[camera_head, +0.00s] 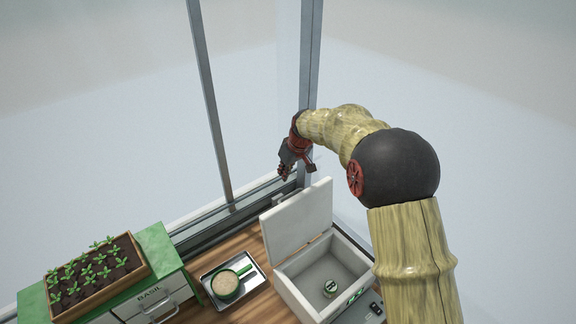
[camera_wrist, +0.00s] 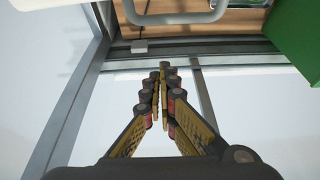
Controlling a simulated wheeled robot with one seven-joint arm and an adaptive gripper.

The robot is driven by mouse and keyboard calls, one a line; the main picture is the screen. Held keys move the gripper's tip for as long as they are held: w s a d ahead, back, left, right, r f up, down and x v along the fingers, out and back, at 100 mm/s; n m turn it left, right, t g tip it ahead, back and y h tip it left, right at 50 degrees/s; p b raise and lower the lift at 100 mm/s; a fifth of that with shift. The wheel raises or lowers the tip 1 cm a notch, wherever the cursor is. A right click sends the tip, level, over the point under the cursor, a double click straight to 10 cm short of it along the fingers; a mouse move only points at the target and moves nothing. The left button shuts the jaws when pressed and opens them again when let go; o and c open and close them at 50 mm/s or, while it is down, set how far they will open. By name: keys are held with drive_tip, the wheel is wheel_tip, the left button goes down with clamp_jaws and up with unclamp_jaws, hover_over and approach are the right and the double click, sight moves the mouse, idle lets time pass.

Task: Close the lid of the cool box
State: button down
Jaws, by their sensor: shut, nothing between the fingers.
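The white cool box (camera_head: 290,299) stands on the wooden bench with its lid (camera_head: 298,221) raised upright on its left side. A small round jar (camera_head: 330,288) sits inside the open box. My gripper (camera_head: 283,177) is above and behind the raised lid, near the window frame, apart from the lid. In the wrist view my gripper (camera_wrist: 164,68) is shut and empty, its fingertips together. The wrist view looks past the fingers at the window frame and bench edge.
A metal tray (camera_head: 208,297) with a green-handled pot (camera_head: 225,284) lies left of the box. A planter of seedlings (camera_head: 141,269) stands on a green-topped cabinet (camera_head: 160,246) at far left. Window posts (camera_head: 211,105) rise behind the bench (camera_head: 242,245).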

drive_tip(key=shift+s+d+f+p, duration=0.3)
drive_tip(key=shift+s+d+f, duration=0.15)
drive_tip(key=shift+s+f, duration=0.2)
drive_tip(key=shift+s+d+f+p, duration=0.3)
drive_tip(key=shift+s+d+f, duration=0.1)
drive_tip(key=shift+s+f, duration=0.2)
drive_tip(key=shift+s+d+b, duration=0.1)
drive_tip(key=shift+s+b, duration=0.05)
drive_tip(key=shift+b, duration=0.35)
drive_tip(key=shift+s+d+r+t+b, duration=0.3)
drive_tip(key=shift+s+b, duration=0.1)
drive_tip(key=shift+b, duration=0.65)
